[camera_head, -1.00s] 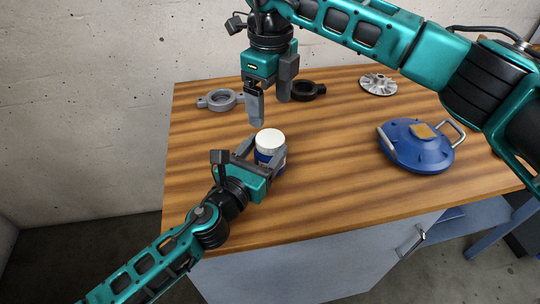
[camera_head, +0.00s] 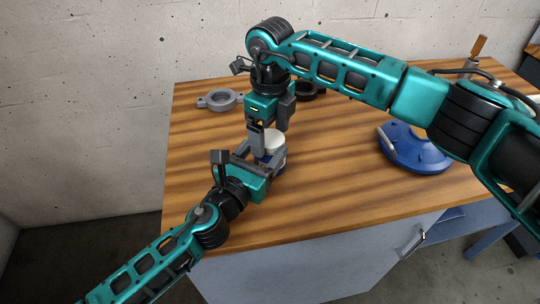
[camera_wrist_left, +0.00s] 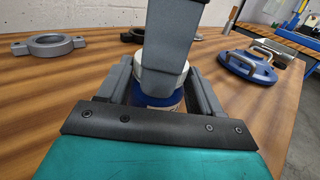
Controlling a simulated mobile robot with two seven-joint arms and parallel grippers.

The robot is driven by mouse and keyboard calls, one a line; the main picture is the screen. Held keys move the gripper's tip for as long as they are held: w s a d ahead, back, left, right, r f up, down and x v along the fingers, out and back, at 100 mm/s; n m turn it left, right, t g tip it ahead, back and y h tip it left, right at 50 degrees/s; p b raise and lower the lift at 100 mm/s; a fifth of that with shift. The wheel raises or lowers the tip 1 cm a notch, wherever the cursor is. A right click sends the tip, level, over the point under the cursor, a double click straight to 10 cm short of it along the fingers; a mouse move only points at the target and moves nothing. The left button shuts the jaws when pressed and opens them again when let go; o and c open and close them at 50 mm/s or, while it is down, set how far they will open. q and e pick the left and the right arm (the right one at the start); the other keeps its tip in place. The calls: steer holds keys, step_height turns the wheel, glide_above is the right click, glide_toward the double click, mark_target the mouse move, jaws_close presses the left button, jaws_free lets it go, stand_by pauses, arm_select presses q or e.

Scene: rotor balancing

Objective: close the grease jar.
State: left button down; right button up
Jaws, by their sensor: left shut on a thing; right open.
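The grease jar (camera_head: 279,161) is a blue jar with a white lid (camera_head: 274,141) on top, standing upright on the table. My left gripper (camera_head: 266,157) is shut around the jar's body, one finger on each side. In the left wrist view, the jar's blue body (camera_wrist_left: 158,102) shows between those fingers. My right gripper (camera_head: 271,136) points down from above and is open, its fingertips at the lid's height. One right finger stands in front of the lid (camera_wrist_left: 181,78) in the left wrist view and hides much of it. I cannot tell whether the lid is screwed tight.
A grey ring clamp (camera_head: 217,100) lies at the back left of the wooden table (camera_head: 330,200). A black ring (camera_head: 306,90) lies behind my right gripper. A blue round housing (camera_head: 415,150) with handles sits to the right. The table between jar and housing is clear.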

arm_select(q)
steer(key=shift+s+f, duration=0.1)
steer(key=shift+f, duration=0.3)
arm_select(e)
steer(key=c, duration=1.1)
steer(key=shift+m, duration=0.7)
steer(key=o, duration=1.2)
steer(key=shift+o, duration=0.2)
step_height(320, 180, up, 12)
steer(key=shift+s, duration=0.1)
arm_select(q)
steer(key=c, duration=0.5)
jaws_free()
steer(key=o, duration=0.4)
steer(key=shift+r, duration=0.25)
